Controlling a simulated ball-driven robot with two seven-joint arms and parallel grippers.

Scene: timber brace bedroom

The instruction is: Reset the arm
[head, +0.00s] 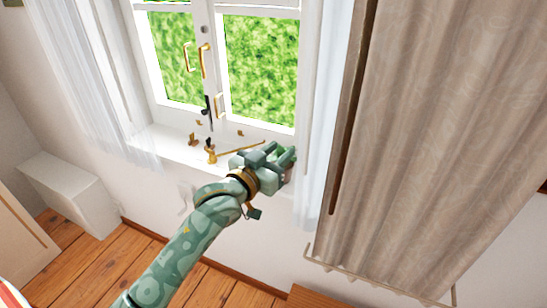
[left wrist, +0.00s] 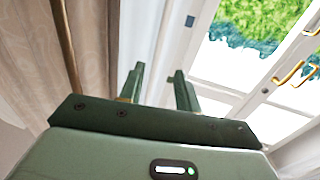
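My left arm reaches up from the bottom of the head view toward the window. My left gripper (head: 284,158) is in front of the right end of the window sill, near the sheer curtain. In the left wrist view the two fingers of my left gripper (left wrist: 158,88) stand apart with a gap between them and nothing held. Whether it touches the sill or the curtain, I cannot tell. My right gripper is in neither view.
The window (head: 260,65) has brass handles, and brass fittings lie along its sill (head: 165,143). A sheer curtain (head: 318,120) and a heavy beige curtain (head: 400,140) hang on the right. A white box-like cabinet (head: 65,195) stands at the left on the wooden floor (head: 85,250).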

